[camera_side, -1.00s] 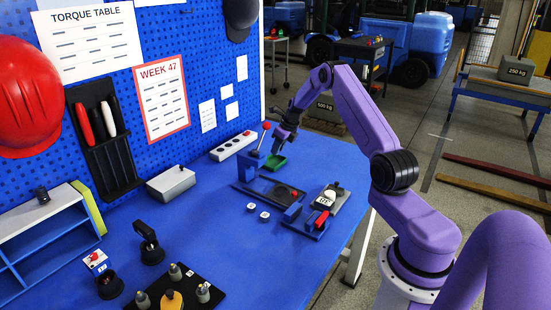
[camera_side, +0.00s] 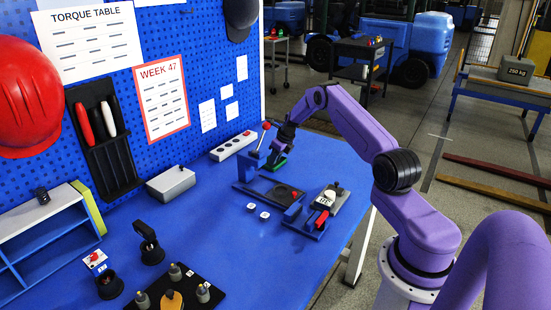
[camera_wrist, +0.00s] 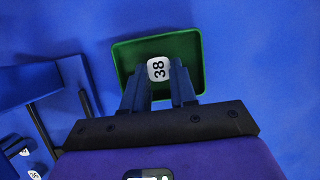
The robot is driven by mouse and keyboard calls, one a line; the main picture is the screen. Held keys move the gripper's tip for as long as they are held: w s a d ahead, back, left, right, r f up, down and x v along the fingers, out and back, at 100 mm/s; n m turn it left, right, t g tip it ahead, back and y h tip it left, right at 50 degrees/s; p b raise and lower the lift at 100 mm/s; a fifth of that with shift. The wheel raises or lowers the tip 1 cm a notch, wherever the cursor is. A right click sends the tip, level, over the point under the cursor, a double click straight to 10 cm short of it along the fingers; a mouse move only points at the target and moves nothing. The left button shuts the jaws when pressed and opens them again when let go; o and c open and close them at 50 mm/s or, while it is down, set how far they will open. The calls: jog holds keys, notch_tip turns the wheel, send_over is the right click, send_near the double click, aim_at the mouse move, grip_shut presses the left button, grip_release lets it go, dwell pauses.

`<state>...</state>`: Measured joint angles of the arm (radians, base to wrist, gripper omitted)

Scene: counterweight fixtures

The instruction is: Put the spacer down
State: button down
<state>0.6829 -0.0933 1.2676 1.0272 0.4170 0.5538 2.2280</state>
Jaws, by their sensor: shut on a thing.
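The spacer (camera_wrist: 158,68) is a small white piece marked 38. In the wrist view it sits between the fingertips of my gripper (camera_wrist: 159,88), which is shut on it. A shallow green tray (camera_wrist: 190,45) lies under the fingertips, and the spacer is seen against its floor. I cannot tell whether the spacer touches the tray. In the side view my gripper (camera_side: 275,156) is low at the green tray (camera_side: 282,164), at the far end of the bench. The spacer is hidden there.
A dark fixture with an upright post (camera_side: 250,165) and red-tipped lever stands just left of the tray. Two white pieces (camera_side: 251,206) (camera_side: 265,215) lie nearer on the blue bench. A gauge fixture (camera_side: 322,205) stands to the right. A grey socket strip (camera_side: 233,145) lies behind.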

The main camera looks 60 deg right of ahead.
jog(key=shift+f, duration=0.1)
jog(key=c, duration=0.9)
grip_release()
jog(key=v, duration=1.2)
